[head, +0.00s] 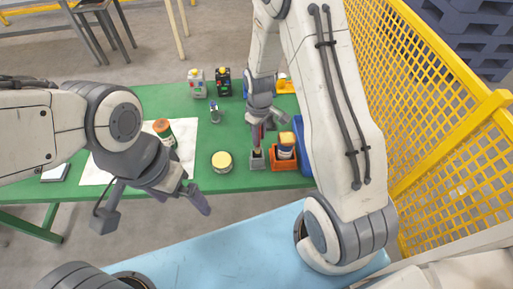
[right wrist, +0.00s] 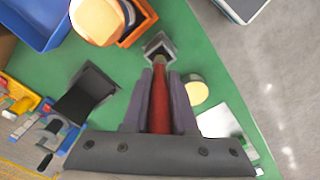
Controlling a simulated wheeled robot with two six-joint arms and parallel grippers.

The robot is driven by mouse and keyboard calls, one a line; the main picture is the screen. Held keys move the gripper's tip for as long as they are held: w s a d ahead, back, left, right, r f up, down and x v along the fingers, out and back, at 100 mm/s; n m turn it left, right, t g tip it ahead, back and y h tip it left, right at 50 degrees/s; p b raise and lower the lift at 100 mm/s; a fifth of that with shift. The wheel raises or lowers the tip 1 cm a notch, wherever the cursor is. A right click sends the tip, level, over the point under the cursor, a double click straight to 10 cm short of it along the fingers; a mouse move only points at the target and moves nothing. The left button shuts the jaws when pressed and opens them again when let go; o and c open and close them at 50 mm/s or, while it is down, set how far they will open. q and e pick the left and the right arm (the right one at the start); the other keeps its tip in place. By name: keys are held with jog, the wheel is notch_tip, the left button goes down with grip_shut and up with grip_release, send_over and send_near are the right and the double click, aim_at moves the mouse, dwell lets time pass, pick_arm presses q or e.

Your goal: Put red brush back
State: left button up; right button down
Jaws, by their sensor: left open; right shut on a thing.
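My right gripper (head: 259,122) is shut on the red brush (right wrist: 160,105), which stands between the two fingers in the right wrist view. In the head view the brush (head: 256,137) points down at a small grey square holder (head: 257,161) on the green table. The holder also shows in the right wrist view (right wrist: 158,43), just beyond the brush's far end. I cannot tell whether that end is inside the holder's opening. My left gripper (head: 184,196) is open and empty, near the table's front edge, well left of the brush.
An orange bin (head: 285,164) with a jar stands right beside the holder, and a blue bin (head: 303,145) is beyond it. A yellow-lidded jar (head: 221,162) stands to the left. A can (head: 163,128) stands on white paper. Yellow mesh fencing (head: 425,100) closes the right side.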

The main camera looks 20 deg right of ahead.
aim_at(258, 147)
notch_tip(258, 147, down, 3)
jog(key=shift+w+a+f+p, duration=0.1)
jog(key=shift+p, duration=0.2)
notch_tip(258, 147, down, 3)
jog(key=shift+f+p, duration=0.1)
jog(key=shift+p, duration=0.4)
jog(key=shift+f, duration=0.35)
jog(key=shift+f, duration=0.15)
jog(key=c, duration=0.7)
grip_release()
